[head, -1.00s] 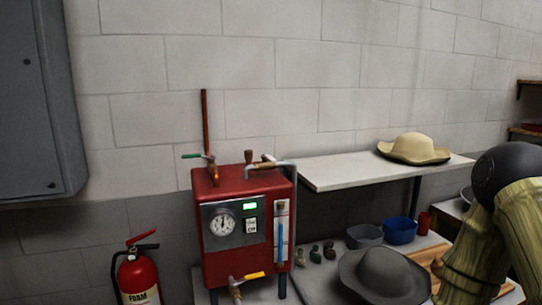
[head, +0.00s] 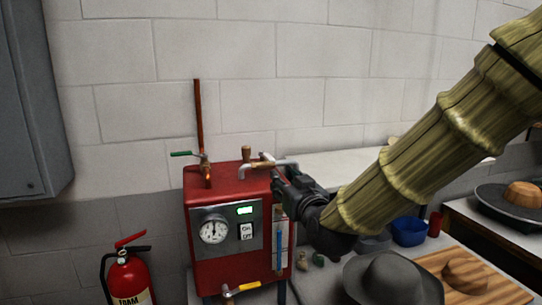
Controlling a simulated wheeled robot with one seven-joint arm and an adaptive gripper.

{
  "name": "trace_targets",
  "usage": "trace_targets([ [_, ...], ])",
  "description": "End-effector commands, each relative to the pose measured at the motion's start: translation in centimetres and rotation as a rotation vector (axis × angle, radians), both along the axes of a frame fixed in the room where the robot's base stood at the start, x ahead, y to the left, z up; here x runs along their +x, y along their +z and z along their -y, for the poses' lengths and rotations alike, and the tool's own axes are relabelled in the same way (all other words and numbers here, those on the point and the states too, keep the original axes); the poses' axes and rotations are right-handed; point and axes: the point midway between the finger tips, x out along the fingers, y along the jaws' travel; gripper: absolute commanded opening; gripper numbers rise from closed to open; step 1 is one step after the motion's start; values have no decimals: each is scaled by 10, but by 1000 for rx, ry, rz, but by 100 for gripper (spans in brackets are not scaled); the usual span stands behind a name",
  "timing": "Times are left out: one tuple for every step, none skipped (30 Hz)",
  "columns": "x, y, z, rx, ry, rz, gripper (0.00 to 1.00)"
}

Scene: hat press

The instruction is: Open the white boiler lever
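The red boiler (head: 225,178) stands against the wall, with a dial and a lit green display on its front panel. On its top right is a pale lever or pipe fitting (head: 262,163) beside a brown knob (head: 246,154); I cannot clearly tell which pale part is the lever. My gripper (head: 280,178) is at the boiler's upper right corner, just below and right of this fitting. Its dark fingers point left toward the boiler. They are small and partly merged with the boiler's edge, so their opening and any contact are unclear.
A green-handled valve (head: 183,154) is at the boiler's top left, and a yellow-handled valve (head: 243,288) at its bottom. A fire extinguisher (head: 130,277) stands left. A grey hat (head: 392,278) and blue bowl (head: 408,231) lie to the right. My arm covers much of the shelf (head: 335,165).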

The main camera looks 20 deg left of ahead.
Motion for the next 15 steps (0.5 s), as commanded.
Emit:
trace_targets([
  [-2, 13, -5, 4, 6, 22, 38],
  [-3, 18, -7, 6, 8, 31, 38],
  [-5, 24, -9, 8, 11, 40, 38],
  [-5, 27, -11, 9, 13, 46, 38],
  [-5, 30, -12, 9, 14, 49, 38],
  [-4, 32, -14, 10, 15, 52, 38],
  [-3, 32, -15, 11, 15, 53, 38],
  [-1, 33, -16, 10, 15, 52, 38],
  [2, 32, -18, 10, 15, 52, 38],
  [4, 33, -20, 10, 15, 52, 38],
  [7, 33, -22, 10, 15, 52, 38],
  [12, 33, -25, 10, 15, 52, 38],
  [15, 33, -27, 10, 15, 52, 38],
  [19, 33, -29, 10, 15, 52, 38],
  [24, 34, -33, 9, 14, 52, 38],
])
